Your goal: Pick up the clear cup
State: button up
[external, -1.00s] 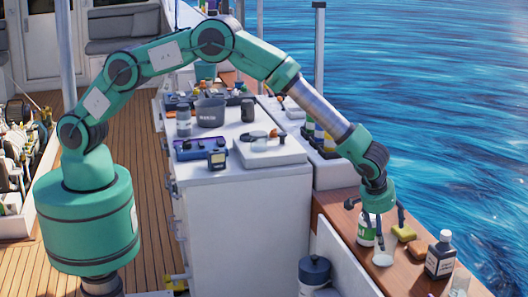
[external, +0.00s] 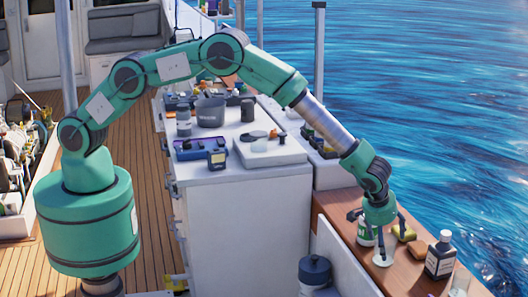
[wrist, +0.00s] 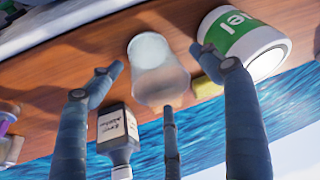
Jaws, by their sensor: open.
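The clear cup (external: 382,260) stands on the wooden ledge, partly covered by my fingers in the external view. In the wrist view the clear cup (wrist: 157,68) is a pale, see-through tumbler between my spread fingers. My gripper (external: 384,247) is open just over the cup, fingers pointing down. In the wrist view my gripper (wrist: 160,76) has a finger on either side of the cup and a third in front of its near end. I cannot tell whether any finger touches it.
A green-and-white container (wrist: 243,42) stands close beside the cup. A dark labelled bottle (external: 440,257), a yellow sponge (external: 403,232) and a brown block (external: 417,248) are near. Another clear vessel (external: 460,284) stands at the lower right. Water lies beyond the ledge.

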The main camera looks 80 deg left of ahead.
jog(key=shift+w+f, duration=0.15)
jog(key=shift+f, duration=0.15)
dwell(0.4)
jog(key=c, duration=1.2)
